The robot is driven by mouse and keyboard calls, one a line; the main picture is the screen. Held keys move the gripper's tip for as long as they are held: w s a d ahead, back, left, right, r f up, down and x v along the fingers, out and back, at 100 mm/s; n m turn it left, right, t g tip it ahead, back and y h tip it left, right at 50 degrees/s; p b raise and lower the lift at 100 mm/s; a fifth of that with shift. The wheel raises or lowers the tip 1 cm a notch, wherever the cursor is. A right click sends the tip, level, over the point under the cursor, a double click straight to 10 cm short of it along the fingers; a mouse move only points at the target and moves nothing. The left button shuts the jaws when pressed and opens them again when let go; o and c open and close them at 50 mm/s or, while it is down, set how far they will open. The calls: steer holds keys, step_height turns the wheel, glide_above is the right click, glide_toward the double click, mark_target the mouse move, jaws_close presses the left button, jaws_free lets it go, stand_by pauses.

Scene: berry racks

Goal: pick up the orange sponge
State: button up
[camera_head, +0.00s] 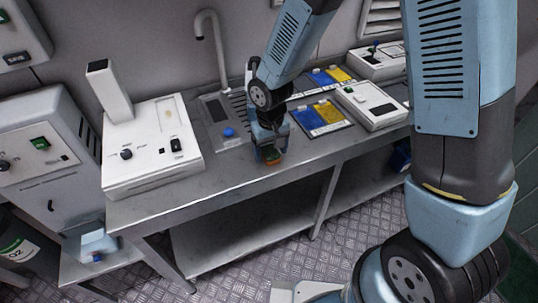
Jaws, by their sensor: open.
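The orange sponge (272,162) lies on the grey metal counter near its front edge, with what looks like a green upper part. It is small in this view and partly covered by my gripper. My gripper (270,155) points down right over the sponge, with its fingers open. The fingertips are at or just above the sponge; I cannot tell whether they touch it.
A white device (150,150) stands left on the counter. A sink (218,110) with a tap and a blue round thing (228,132) lies behind. Blue and yellow trays (322,115) and another white device (371,104) stand right. The counter's front strip (215,185) is clear.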

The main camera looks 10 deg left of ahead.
steer(key=c, duration=1.1)
steer(key=shift+c, duration=0.2)
steer(key=shift+r, duration=0.1)
steer(key=shift+r, duration=0.6)
steer(key=s+d+r, duration=0.2)
steer(key=s+r, duration=0.9)
steer(key=s, duration=0.2)
steer(key=shift+s+d+r, duration=0.35)
steer(key=shift+s, duration=0.05)
